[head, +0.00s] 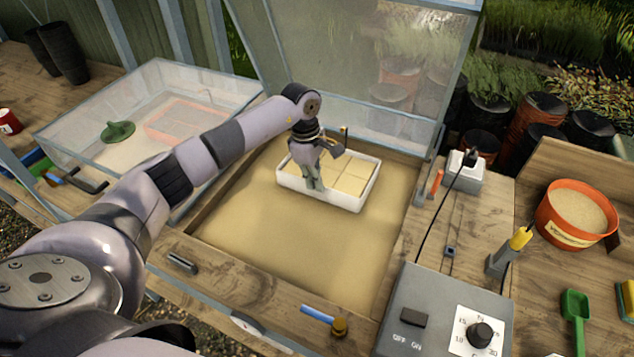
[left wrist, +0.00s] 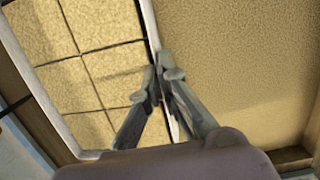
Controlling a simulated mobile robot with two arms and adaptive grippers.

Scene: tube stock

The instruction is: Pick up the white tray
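The white tray (head: 342,203) is a shallow rectangular tray split into several sand-coloured cells. It sits in the sand bed of the open frame, near its far side, and looks level. My left gripper (head: 315,185) reaches down to the tray's near wall. In the left wrist view, the tray's white wall (left wrist: 148,22) runs between the fingers of my left gripper (left wrist: 160,76), one finger inside and one outside, and the tips are closed on it. The gripper hides part of that wall. My right gripper is not in view.
A raised clear lid (head: 345,55) stands behind the sand bed (head: 300,245). A closed clear-lidded frame (head: 75,130) is at left. A grey control box (head: 440,320), a thermostat probe (head: 505,255) and an orange sand bowl (head: 575,215) are at right. The sand in front of the tray is clear.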

